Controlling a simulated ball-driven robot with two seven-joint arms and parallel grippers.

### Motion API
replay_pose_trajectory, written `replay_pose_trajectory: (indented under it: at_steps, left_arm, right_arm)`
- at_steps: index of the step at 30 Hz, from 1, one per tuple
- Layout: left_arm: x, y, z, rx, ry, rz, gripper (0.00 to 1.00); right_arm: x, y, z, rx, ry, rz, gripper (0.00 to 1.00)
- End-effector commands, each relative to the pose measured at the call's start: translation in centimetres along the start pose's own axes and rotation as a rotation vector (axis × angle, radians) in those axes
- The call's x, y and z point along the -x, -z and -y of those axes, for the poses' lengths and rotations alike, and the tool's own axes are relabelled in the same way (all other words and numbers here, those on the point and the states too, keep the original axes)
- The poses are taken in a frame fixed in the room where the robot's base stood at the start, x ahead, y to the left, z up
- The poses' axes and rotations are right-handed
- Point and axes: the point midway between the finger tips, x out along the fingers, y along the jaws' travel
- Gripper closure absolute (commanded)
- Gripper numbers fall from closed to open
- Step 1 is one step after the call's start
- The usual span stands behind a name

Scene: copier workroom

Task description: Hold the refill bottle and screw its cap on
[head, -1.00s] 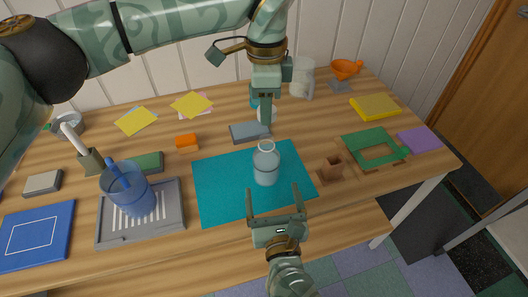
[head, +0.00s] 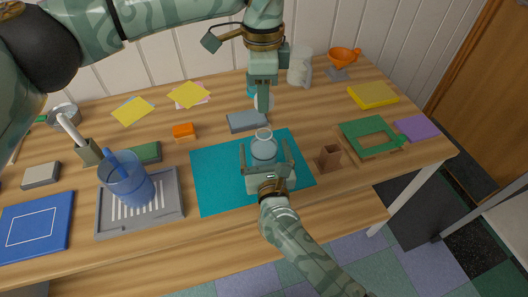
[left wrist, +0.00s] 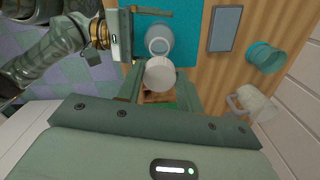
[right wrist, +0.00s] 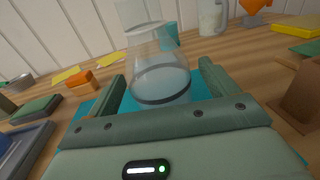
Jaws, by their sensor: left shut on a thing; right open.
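The clear refill bottle (head: 264,149) stands upright and uncapped on the teal mat (head: 212,182). My right gripper (head: 267,160) is open, with a finger on either side of the bottle's lower body. The right wrist view shows the bottle (right wrist: 158,70) between the spread fingers, with a gap visible on at least the right side. My left gripper (head: 264,106) is shut on the white round cap (left wrist: 160,74) and holds it above and behind the bottle. The left wrist view shows the cap between the fingers, apart from the bottle mouth (left wrist: 158,46).
A blue-grey block (head: 246,121) lies behind the mat, and a white mug (head: 300,70) stands at the back. A brown holder (head: 330,157) and green frame (head: 358,131) are to the right. A grey tray (head: 167,214) with a blue cup (head: 126,185) is left.

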Motion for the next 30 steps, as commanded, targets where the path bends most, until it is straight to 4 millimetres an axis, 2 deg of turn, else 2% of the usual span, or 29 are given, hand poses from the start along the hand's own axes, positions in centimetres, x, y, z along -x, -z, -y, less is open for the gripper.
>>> replay_pose_trajectory:
  at_steps: [6,17,24,30]
  left_arm:
    - [0.0,0.0,0.0,0.000,0.000,0.000,0.84]
    - [0.0,0.0,0.0,0.000,0.000,0.000,0.84]
    - [0.0,0.0,0.0,0.000,0.000,0.000,0.84]
    - [-0.9,0.0,0.0,0.000,-0.001,0.000,0.84]
  right_arm:
    - [-2.1,0.0,0.0,0.001,-0.001,0.000,0.14]
    - [-2.4,0.0,0.0,0.001,0.000,0.000,0.14]
    - [-2.4,0.0,0.0,0.001,0.000,0.000,0.81]
    - [-2.4,0.0,0.0,0.001,0.000,0.000,0.81]
